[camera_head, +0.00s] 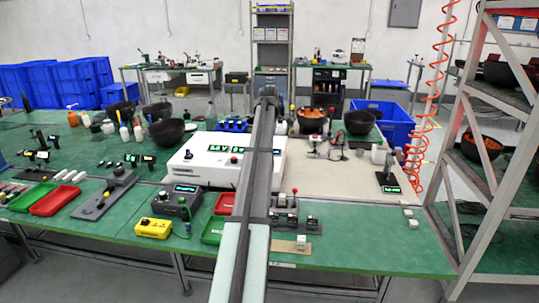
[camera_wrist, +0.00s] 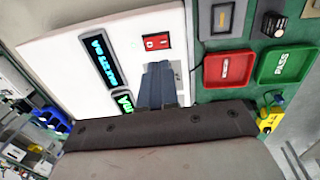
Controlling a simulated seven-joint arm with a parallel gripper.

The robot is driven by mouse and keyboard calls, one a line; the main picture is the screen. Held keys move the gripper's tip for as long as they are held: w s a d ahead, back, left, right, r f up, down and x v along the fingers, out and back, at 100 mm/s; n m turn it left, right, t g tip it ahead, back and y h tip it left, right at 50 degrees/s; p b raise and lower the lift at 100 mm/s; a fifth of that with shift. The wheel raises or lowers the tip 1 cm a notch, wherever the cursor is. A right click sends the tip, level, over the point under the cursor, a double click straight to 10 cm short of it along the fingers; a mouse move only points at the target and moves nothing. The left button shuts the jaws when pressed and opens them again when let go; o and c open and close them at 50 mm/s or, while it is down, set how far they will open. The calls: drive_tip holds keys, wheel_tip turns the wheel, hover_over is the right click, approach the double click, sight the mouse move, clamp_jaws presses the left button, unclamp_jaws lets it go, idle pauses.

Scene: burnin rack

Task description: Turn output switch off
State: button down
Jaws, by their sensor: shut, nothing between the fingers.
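In the head view the white unit (camera_head: 205,153) stands on the bench, partly behind my arm, and my fingertips are hidden.
Beside the unit in the wrist view are a red tray (camera_wrist: 228,69) and a green tray (camera_wrist: 287,65) marked PASS. A grey meter (camera_head: 182,197) and a yellow box (camera_head: 153,228) stand at the bench front. A metal rack (camera_head: 490,150) rises at the right.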

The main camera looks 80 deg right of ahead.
wheel_tip(320, 180, up, 6)
drive_tip(key=shift+a+r, duration=0.15)
drive_tip(key=shift+a, duration=0.2)
drive_tip(key=shift+s+d+r, duration=0.15)
drive_tip(key=shift+d, duration=0.6)
drive_tip(key=f, duration=0.4)
drive_tip(key=d+f, duration=0.1)
drive_tip(key=f, duration=0.9)
drive_tip(key=shift+d, duration=0.35)
drive_tip(key=shift+f, duration=0.25)
